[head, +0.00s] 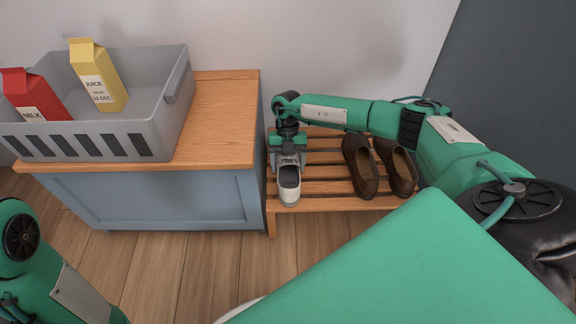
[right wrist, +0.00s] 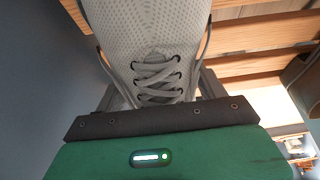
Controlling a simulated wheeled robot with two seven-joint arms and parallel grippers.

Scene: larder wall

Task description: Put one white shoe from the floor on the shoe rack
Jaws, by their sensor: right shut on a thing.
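A white shoe (head: 289,191) with a dark opening is at the left end of the wooden shoe rack (head: 325,171) in the head view. My right gripper (head: 288,163) is shut on it from above. The right wrist view shows the shoe's grey-white mesh and laces (right wrist: 155,78) close up between the fingers. The shoe is over the slats, but I cannot tell whether its sole touches them. My left arm shows at the lower left of the head view; its gripper is out of the picture.
Two brown shoes, one (head: 360,165) beside the other (head: 397,167), stand on the rack to the right. A blue cabinet (head: 160,200) adjoins the rack's left side. On it a grey crate (head: 150,115) holds a yellow juice carton (head: 100,80) and a red milk carton (head: 33,98).

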